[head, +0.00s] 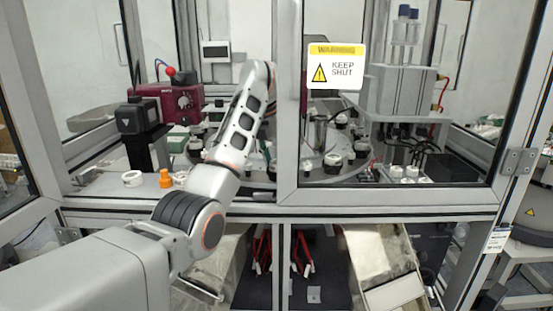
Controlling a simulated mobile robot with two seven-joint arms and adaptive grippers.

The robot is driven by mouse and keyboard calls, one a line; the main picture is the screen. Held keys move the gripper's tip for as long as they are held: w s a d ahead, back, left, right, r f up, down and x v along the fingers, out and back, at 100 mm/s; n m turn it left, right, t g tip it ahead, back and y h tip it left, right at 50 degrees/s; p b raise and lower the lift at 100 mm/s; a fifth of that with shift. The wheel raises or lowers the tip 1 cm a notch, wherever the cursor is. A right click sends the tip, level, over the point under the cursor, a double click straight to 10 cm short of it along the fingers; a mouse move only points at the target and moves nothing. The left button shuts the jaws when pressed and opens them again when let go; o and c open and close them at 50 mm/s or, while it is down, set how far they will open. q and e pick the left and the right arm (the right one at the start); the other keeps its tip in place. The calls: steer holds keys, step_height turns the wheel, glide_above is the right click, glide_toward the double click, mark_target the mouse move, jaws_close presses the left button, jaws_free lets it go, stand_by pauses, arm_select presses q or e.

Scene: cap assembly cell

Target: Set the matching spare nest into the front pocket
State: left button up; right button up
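My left arm comes in from the lower left and reaches through the left opening of the cell. Its far end passes behind the door post, and I cannot make out my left gripper. My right gripper is not in view. A white ring-shaped piece (132,179), an orange piece (165,179) and another white piece (180,178) sit on the front ledge, left of my arm. They may be spare nests; I cannot tell. A round dial (345,176) carries several dark and white nests, one of them at its front (333,162). My arm and the post hide part of the dial, and I cannot identify the front pocket.
A dark red unit (182,103) stands at left. A grey station (400,92) and small white pieces (411,171) are at right.

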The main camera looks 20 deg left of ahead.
arm_select(q)
steer(key=shift+f, duration=0.35)
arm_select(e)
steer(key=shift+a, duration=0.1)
arm_select(q)
steer(key=o, duration=1.1)
steer(key=shift+f, duration=0.15)
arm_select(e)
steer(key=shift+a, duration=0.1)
arm_select(q)
steer(key=v, duration=0.4)
steer(key=b+v, duration=0.1)
steer(key=v, duration=0.4)
steer(key=b+v, duration=0.1)
steer(key=v, duration=0.3)
steer(key=shift+w+a+r, duration=0.1)
steer(key=shift+w+r, duration=0.15)
steer(key=shift+r, duration=0.1)
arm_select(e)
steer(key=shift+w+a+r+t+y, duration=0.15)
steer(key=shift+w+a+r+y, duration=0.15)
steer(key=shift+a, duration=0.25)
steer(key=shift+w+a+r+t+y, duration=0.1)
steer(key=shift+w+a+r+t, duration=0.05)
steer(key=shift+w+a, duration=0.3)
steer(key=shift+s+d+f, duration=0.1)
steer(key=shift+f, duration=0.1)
